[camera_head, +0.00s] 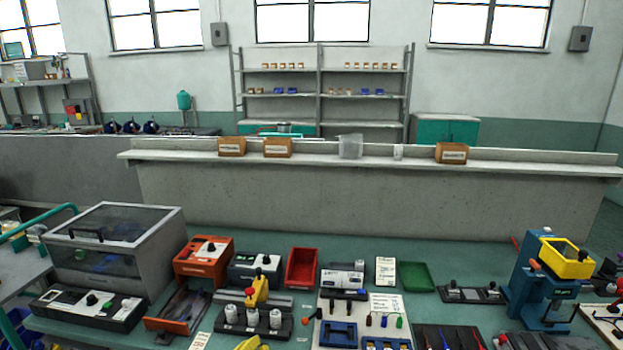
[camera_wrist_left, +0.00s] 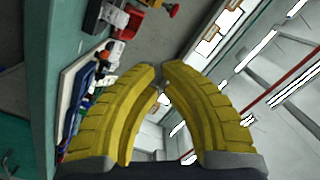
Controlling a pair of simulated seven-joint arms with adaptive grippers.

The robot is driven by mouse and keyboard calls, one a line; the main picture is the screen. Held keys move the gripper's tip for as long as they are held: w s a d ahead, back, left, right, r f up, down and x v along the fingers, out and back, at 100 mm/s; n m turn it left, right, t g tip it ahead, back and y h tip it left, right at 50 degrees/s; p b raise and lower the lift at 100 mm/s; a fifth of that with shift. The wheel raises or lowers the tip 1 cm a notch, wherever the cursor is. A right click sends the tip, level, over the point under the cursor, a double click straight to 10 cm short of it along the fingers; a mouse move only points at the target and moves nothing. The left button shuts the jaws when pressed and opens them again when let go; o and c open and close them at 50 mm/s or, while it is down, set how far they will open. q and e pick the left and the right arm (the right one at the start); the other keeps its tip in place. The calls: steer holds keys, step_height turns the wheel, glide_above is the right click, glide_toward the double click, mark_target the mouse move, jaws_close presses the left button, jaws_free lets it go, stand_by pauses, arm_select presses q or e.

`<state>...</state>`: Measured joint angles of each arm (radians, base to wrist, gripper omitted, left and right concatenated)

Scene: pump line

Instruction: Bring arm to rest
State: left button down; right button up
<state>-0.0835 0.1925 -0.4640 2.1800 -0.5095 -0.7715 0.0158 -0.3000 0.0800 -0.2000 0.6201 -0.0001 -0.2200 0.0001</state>
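My left gripper (camera_wrist_left: 159,68) fills the middle of the left wrist view. Its two ribbed yellow fingers arch inward and their tips come together with only a narrow gap. No held object shows between them. The fingers point past the bench, whose green surface is at the left of that tilted view. In the head view a yellow piece (camera_head: 250,343) is cut off by the bottom edge; I cannot tell whether it belongs to a gripper. My right gripper does not show in either view.
The green bench holds a grey lidded box (camera_head: 115,245), an orange device (camera_head: 203,262), a red tray (camera_head: 301,268), a green tray (camera_head: 415,277) and a blue press (camera_head: 540,285) with a yellow bin (camera_head: 567,259). Bare bench shows at the back. A long counter (camera_head: 370,200) stands behind.

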arm_select(q)
steer(key=s+a+f+n+g+y, duration=0.1)
steer(key=s+a+f+g+y, duration=0.15)
steer(key=s+a+f, duration=0.5)
steer(key=s+a+f+n+g+y, duration=0.25)
steer(key=s+a+g, duration=0.2)
steer(key=s, duration=0.55)
steer(key=s+a+f+n+g+y, duration=0.1)
steer(key=s+a+f+g, duration=0.2)
steer(key=s+a+f, duration=0.35)
steer(key=s+d+f+g+h, duration=0.1)
steer(key=s+d+f, duration=0.1)
steer(key=f, duration=0.8)
steer(key=s+d+f+g+h, duration=0.1)
steer(key=d+f, duration=0.1)
steer(key=f, duration=0.9)
steer(key=s+d+f+g+h, duration=0.1)
steer(key=s+d+f, duration=0.1)
steer(key=f, duration=0.8)
steer(key=s+f+n+g+h, duration=0.1)
steer(key=s+f+n+g, duration=0.2)
steer(key=s+f, duration=1.6)
steer(key=shift+s+f+h, duration=0.15)
steer(key=shift+s+h, duration=0.25)
steer(key=shift+s, duration=0.55)
